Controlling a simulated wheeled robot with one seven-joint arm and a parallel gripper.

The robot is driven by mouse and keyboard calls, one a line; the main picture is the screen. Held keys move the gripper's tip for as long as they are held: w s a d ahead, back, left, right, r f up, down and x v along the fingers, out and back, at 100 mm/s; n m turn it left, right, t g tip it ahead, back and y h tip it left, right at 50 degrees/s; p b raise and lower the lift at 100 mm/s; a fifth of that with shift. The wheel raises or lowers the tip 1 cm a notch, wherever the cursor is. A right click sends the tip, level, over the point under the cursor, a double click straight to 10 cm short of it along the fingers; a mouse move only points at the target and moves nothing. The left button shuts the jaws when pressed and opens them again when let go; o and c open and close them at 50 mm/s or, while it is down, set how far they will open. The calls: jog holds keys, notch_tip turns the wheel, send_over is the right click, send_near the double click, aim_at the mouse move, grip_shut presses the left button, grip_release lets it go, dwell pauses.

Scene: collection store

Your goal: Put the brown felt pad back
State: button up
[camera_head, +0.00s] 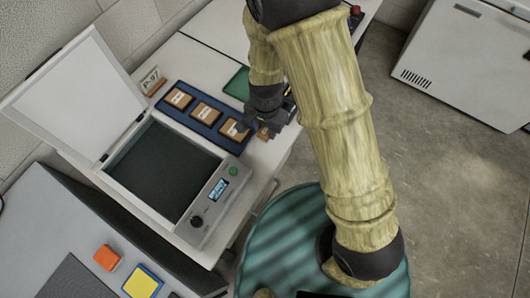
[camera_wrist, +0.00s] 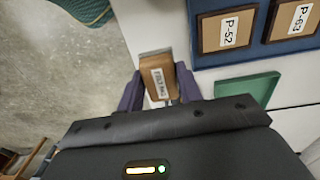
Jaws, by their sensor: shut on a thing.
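My gripper (camera_wrist: 158,95) is shut on a small brown block (camera_wrist: 150,65) with a white label, the only loose brown thing I see; I take it for the brown felt pad. The label's print is too small to read surely. In the head view my gripper (camera_head: 275,112) is just right of the blue tray's near right end, and the brown block (camera_head: 263,133) shows partly below it. The blue tray (camera_head: 193,119) holds three brown labelled squares in a row; in the wrist view two read P-52 (camera_wrist: 229,30) and P-63 (camera_wrist: 293,20).
A green tray (camera_head: 238,83) lies behind the blue one. A scanner-like device (camera_head: 165,165) with its lid up stands left of it. A small P-97 sign (camera_head: 150,79) stands behind. Orange (camera_head: 106,257) and yellow (camera_head: 142,282) blocks lie on a grey surface at front left.

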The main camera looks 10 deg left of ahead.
jog(key=shift+s+a, duration=0.1)
jog(key=shift+s, duration=0.05)
send_over(265, 149)
jog(key=shift+f, duration=2.9)
jog(key=shift+f, duration=0.15)
jog(key=shift+f, duration=1.95)
jog(key=shift+f, duration=0.2)
jog(key=o, duration=1.1)
